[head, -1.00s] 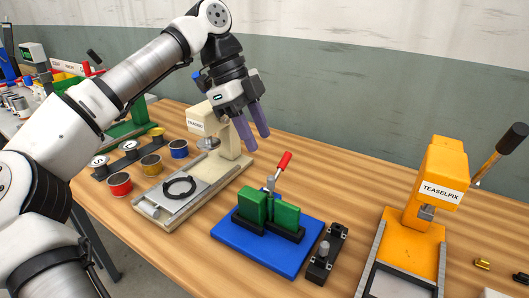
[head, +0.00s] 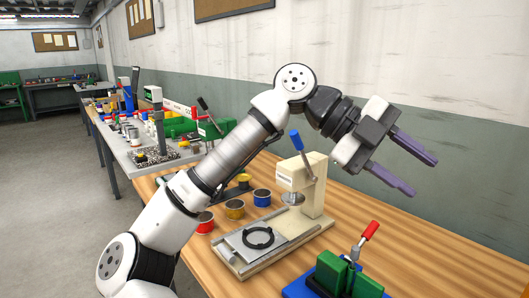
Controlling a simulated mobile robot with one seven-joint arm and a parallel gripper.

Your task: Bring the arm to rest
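My gripper (head: 410,168) is at the upper right in the head view, held in the air above the wooden table (head: 447,262). Its two purple fingers are apart with nothing between them. My arm is raised and bent, with its elbow high. Below and left of the gripper stands a cream press (head: 317,187) with a blue-handled lever (head: 297,141). A black ring (head: 258,238) lies on the press's grey plate. Below the gripper is a green-jawed clamp (head: 331,272) with a red handle (head: 370,231), on a blue base cut off by the frame.
A red tin (head: 204,222), a yellow tin (head: 235,209) and a blue tin (head: 262,198) stand left of the press. A grey bench (head: 133,158) with several tools runs back on the left. The grey-green wall (head: 470,165) is behind the table. Floor at left (head: 50,200) is clear.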

